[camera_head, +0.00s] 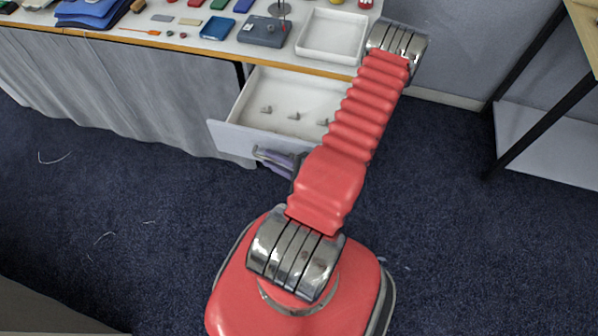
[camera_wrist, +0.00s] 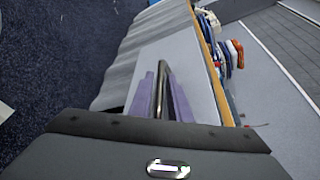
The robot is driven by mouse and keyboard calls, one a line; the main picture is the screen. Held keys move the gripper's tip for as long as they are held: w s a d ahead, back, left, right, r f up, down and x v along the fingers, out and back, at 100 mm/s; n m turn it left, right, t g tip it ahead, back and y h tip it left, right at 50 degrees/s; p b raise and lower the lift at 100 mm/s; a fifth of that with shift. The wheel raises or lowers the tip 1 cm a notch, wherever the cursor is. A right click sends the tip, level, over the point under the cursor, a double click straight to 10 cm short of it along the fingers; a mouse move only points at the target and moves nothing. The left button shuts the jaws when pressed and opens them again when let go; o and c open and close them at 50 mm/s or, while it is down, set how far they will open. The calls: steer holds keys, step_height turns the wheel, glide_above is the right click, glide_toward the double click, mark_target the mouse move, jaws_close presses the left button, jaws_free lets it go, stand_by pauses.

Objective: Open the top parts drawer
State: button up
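The top parts drawer (camera_head: 234,139), white with a pale grey front, stands well pulled out below the table top. Several small grey parts lie inside it. My arm hides its right end. My gripper (camera_head: 264,155), with purple fingers, is at the outer face of the drawer front. In the wrist view my gripper (camera_wrist: 163,82) has one finger on each side of the dark metal drawer handle (camera_wrist: 161,95) and looks shut on it. The drawer front (camera_wrist: 198,68) fills the middle of that view.
The long table (camera_head: 180,42) has a grey cloth (camera_head: 110,90) hanging left of the drawer. On it are a white tray (camera_head: 332,36), a grey-blue box (camera_head: 264,30) and several small items. A black-framed stand (camera_head: 520,85) is at right. Dark blue carpet lies open in front.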

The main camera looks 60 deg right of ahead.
steer(key=v, duration=1.2)
stand_by(0.4)
steer(key=shift+f, duration=0.1)
stand_by(0.5)
